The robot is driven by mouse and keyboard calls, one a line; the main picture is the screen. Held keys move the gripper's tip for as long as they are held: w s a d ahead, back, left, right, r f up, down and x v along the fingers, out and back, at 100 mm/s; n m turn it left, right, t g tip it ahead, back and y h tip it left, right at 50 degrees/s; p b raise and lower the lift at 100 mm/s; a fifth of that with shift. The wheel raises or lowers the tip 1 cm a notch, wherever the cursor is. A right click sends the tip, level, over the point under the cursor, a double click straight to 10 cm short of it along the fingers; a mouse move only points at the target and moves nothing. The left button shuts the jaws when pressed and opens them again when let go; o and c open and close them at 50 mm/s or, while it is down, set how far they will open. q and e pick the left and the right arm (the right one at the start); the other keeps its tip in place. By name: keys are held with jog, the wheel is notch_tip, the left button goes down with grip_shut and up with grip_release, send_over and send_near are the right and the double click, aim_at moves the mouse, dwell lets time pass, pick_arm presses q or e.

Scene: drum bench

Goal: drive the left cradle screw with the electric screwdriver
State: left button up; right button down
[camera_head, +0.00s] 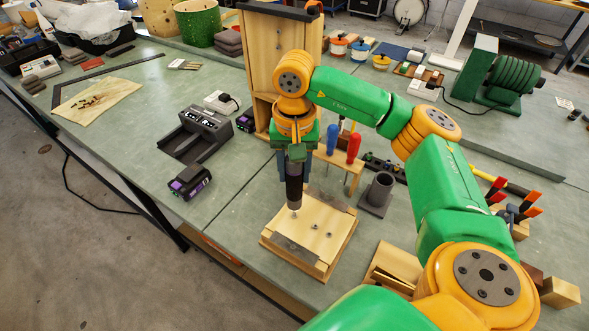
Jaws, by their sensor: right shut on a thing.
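My right gripper (296,153) points straight down, its arm reaching in from the right. It is shut on the dark, upright electric screwdriver (294,187). The screwdriver's lower end is over the left part of a pale wooden cradle block (318,234) with grey strips along its edges. The tip is at or just above the wood; I cannot tell whether it touches a screw. The left cradle screw is not clearly visible at the tip. Small metal pieces (316,228) show on the block to the right of the tip. My left gripper is out of view.
A wooden rack with red and blue handled tools (353,148) and a grey cup holder (377,192) stand close behind and right of the block. A charger (196,134) and a purple-marked battery (190,183) lie left. A tall wooden panel (272,50) stands behind.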

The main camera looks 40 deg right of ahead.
jog(key=shift+f, duration=0.2)
dwell(0.8)
jog(key=shift+r, duration=0.1)
dwell(0.3)
notch_tip(320, 180, up, 3)
jog(key=shift+f+p, duration=0.1)
jog(key=shift+p, duration=0.8)
jog(key=shift+d, duration=0.15)
